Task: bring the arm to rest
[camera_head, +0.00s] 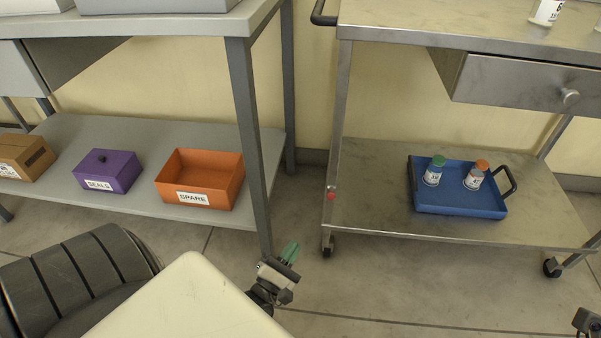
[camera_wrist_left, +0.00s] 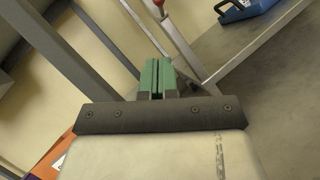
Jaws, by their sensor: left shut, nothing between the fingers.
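My left gripper (camera_head: 290,252) has green fingers and is low in front of the gap between the grey bench and the steel cart in the head view. In the left wrist view its green fingers (camera_wrist_left: 157,78) are together with nothing between them. It is apart from the bench leg and the cart. A dark part of my right arm's end (camera_head: 587,322) shows at the bottom right edge of the head view; its fingers cannot be made out.
A grey bench (camera_head: 140,205) at left holds an orange SPARE bin (camera_head: 225,185), a purple SEALS box (camera_head: 118,168) and a cardboard box (camera_head: 22,158). A steel cart (camera_head: 370,215) at right holds a blue tray (camera_head: 450,200) with two capped vials. Floor between them is clear.

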